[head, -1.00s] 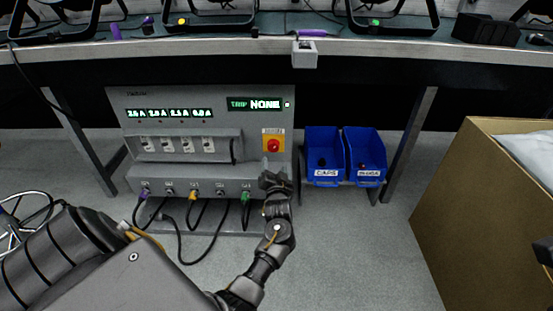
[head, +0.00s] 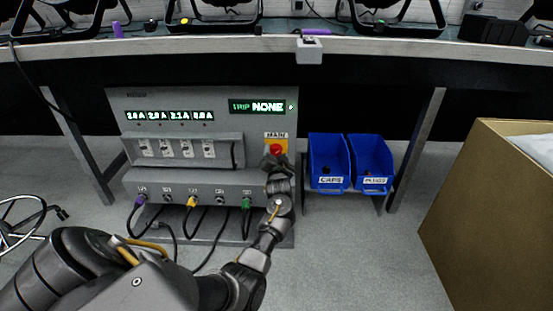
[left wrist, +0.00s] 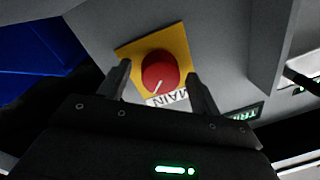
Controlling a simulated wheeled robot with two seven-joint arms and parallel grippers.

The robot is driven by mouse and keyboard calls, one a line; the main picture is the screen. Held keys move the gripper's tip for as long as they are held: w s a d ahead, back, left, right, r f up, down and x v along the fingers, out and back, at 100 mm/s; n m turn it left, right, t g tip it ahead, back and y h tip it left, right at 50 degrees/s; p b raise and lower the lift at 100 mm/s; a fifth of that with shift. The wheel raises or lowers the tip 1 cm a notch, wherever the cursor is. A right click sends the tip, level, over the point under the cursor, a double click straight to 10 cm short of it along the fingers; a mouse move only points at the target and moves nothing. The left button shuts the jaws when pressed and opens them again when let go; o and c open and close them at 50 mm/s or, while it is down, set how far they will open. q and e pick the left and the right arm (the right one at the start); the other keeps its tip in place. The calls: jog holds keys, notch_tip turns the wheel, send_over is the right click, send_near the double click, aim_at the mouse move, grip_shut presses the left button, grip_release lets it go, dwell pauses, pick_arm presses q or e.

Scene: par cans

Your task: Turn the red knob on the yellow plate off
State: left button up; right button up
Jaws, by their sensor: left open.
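The red knob (head: 276,150) sits on a yellow plate (head: 284,142) labelled MAIN, on the right part of the grey panel's front. My left gripper (head: 275,163) is just below and in front of the knob and hides part of the plate. In the left wrist view the red knob (left wrist: 160,71) shows between and beyond the two open fingers (left wrist: 160,88), with the yellow plate (left wrist: 183,42) behind it. A white pointer line marks the knob's face. The fingers appear apart from the knob. My right gripper is not in view.
The grey panel (head: 160,105) stands under a bench (head: 200,46) and has switches, green readouts and plugged cables. Blue bins (head: 327,165) stand right of it. A cardboard box (head: 470,200) is at the right. Grey floor in front is partly clear.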

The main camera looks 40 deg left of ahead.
pick_arm(q)
jog(key=c, duration=1)
